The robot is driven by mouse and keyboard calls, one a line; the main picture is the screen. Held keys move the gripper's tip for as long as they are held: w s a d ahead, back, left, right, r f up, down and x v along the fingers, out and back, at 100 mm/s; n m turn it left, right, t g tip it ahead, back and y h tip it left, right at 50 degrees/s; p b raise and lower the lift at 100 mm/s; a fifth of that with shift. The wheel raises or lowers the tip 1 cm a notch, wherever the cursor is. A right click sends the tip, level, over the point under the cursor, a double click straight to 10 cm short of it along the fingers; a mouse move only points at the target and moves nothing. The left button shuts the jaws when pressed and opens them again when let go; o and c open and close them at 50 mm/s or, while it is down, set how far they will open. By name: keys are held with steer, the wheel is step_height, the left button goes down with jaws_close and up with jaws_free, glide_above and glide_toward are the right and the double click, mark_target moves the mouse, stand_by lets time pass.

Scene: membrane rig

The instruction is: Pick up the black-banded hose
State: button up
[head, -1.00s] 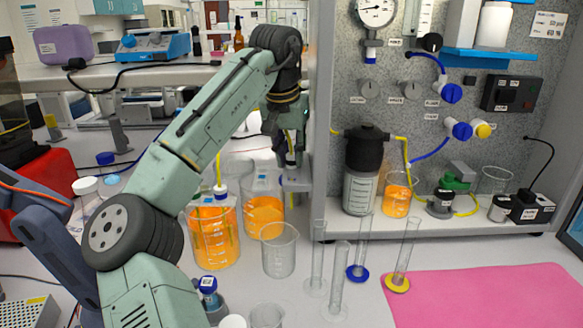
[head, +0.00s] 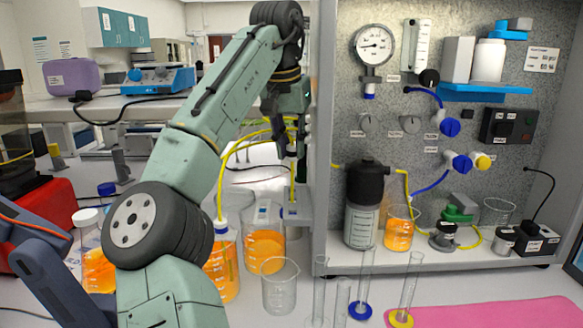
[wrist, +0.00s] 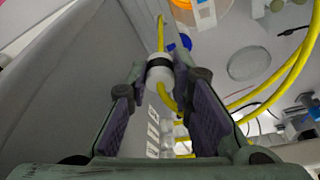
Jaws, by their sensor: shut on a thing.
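The black-banded hose is yellow, with a white fitting (wrist: 160,74) that carries a black band. The fitting sits between the fingertips of my gripper (wrist: 158,82) in the wrist view, and yellow tubing shows beyond and below it. In the head view my gripper (head: 291,150) points down beside the rig's left side panel. The yellow hose (head: 232,152) arcs from the blue-collared bottle at the left up to my gripper. A yellow length also hangs below the gripper towards a small ledge. The band is too small to make out in the head view.
Orange-filled vessels (head: 264,250) stand below my gripper, with an empty beaker (head: 280,287) in front. Several clear cylinders stand near a pink mat (head: 490,312). The rig's grey panel (head: 322,180) is close on the right. A black-topped canister (head: 362,215) stands inside it.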

steer(key=shift+a+r, duration=0.25)
steer(key=shift+r, duration=0.3)
steer(key=shift+a+r, duration=0.2)
steer(key=shift+r, duration=0.35)
steer(key=a, duration=1.7)
steer(key=shift+o, duration=1.2)
jaws_close()
steer(key=shift+r, duration=0.75)
